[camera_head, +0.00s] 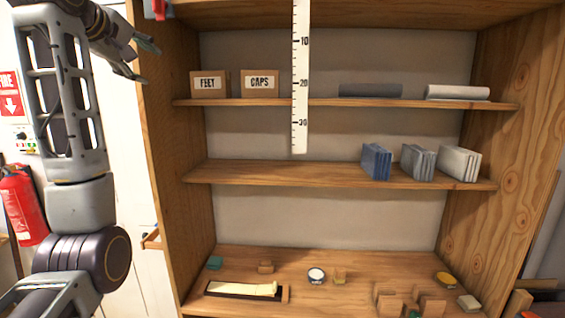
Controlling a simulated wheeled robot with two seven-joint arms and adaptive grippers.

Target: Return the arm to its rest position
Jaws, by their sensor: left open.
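My left arm rises along the left side of the view. My left gripper (143,60) is at the upper left, open and empty, beside the left side panel of the wooden shelf unit (165,160). It is apart from everything on the shelves. Its fingers point to the right and downward. My right gripper is not in view. A long cream piece (245,290), which looks like a piano key, lies in a dark tray on the bottom board.
A ruler strip (300,75) hangs in front of the shelves. Boxes marked FEET (209,84) and CAPS (260,83) stand on the upper shelf. Blue and grey blocks (377,162) stand on the middle shelf. A fire extinguisher (22,205) hangs at left, behind my arm.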

